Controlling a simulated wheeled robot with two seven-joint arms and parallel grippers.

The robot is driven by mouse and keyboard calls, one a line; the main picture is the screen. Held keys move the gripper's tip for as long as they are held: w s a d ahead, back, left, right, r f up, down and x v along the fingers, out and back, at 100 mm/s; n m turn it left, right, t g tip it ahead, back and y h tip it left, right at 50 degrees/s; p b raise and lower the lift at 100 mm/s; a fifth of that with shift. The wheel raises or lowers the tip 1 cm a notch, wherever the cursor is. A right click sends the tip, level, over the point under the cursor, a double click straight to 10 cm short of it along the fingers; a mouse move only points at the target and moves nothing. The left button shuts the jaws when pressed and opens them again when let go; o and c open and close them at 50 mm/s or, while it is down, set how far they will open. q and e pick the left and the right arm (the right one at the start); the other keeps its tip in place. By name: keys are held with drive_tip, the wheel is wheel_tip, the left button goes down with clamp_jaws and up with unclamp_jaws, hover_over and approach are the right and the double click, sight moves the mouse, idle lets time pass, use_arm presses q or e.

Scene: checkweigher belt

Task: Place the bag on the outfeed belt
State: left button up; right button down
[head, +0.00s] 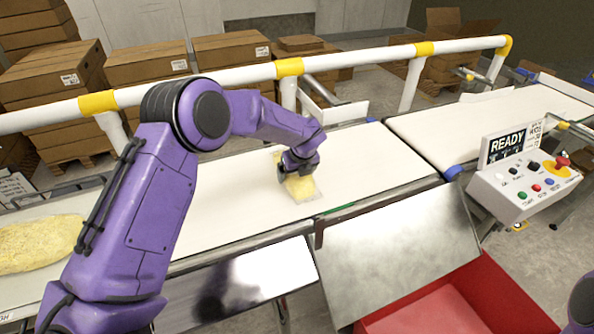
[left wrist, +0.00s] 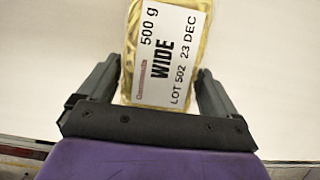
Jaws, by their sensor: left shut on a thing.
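A small clear bag of pale yellow food (head: 302,188) is at the long white belt (head: 235,185) in the middle of the head view. My left gripper (head: 298,170) is shut on it from above. In the left wrist view the bag (left wrist: 165,50) is between the two fingers (left wrist: 160,90), with a white label reading 500 g, WIDE, LOT 502, 23 DEC. I cannot tell whether the bag touches the belt. Another white belt (head: 490,120) continues to the right past a narrow gap. My right gripper is not in view.
A larger yellow bag (head: 38,243) lies at the far left. A white rail with yellow bands (head: 240,70) runs behind the belts. A control box (head: 525,185) with a READY display stands right. A red bin (head: 510,290) and a metal plate (head: 400,250) are in front.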

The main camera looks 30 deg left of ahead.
use_arm(q)
drive_tip(key=shift+s+r, duration=0.2)
drive_tip(key=shift+s, duration=0.45)
drive_tip(key=shift+s+b, duration=0.15)
drive_tip(key=shift+b, duration=0.15)
drive_tip(key=shift+w+d+f, duration=0.1)
drive_tip(key=shift+w+f, duration=0.1)
drive_tip(key=shift+f, duration=0.05)
drive_tip(key=o, duration=1.7)
drive_tip(key=shift+w+f, duration=0.1)
drive_tip(key=shift+w, duration=0.2)
drive_tip(key=shift+s+r+p, duration=0.2)
drive_tip(key=shift+r+p, duration=0.1)
drive_tip(key=shift+r, duration=0.1)
drive_tip(key=b+v, duration=0.2)
drive_tip(key=v, duration=1)
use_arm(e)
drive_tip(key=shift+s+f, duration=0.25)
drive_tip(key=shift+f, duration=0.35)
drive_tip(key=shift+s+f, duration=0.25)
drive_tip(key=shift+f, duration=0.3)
